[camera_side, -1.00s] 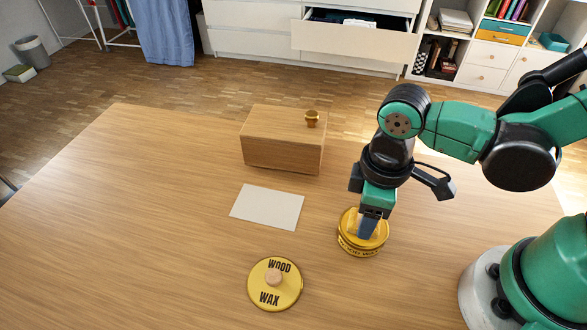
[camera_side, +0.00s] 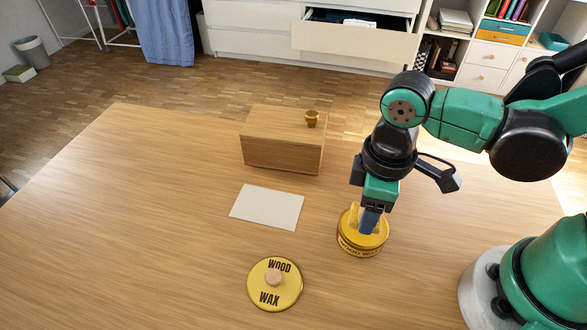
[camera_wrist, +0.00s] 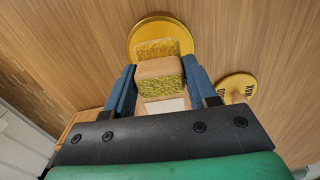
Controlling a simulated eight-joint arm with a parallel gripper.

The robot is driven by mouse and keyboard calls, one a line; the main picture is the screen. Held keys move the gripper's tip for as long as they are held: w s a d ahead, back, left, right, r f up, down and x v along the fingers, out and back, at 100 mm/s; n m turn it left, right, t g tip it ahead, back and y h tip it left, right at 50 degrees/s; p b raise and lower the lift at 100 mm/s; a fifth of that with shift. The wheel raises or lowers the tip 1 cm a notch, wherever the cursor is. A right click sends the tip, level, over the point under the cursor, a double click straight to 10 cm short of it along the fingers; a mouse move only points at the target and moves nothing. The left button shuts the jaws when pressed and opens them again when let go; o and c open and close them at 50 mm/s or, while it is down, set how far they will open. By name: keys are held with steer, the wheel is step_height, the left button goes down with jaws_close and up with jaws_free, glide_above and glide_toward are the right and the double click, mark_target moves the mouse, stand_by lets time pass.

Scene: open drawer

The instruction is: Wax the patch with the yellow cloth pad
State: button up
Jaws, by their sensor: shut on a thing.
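My gripper (camera_side: 370,222) points down over the open yellow wax tin (camera_side: 348,243), at the right of the table. In the wrist view my gripper (camera_wrist: 160,88) is shut on a small block, the cloth pad (camera_wrist: 160,85), with a wooden part and a yellow textured face. The tin (camera_wrist: 135,42) lies beyond it, with a similar yellow textured shape showing inside it. In the side view the pad is mostly hidden by the fingers and I cannot tell whether it touches the wax. A flat pale rectangle (camera_side: 267,207), possibly the patch, lies left of the tin.
The round yellow "WOOD WAX" lid (camera_side: 288,293) with a wooden knob lies near the table's front. The table's left side is clear.

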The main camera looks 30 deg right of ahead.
steer(key=shift+r, duration=2.8)
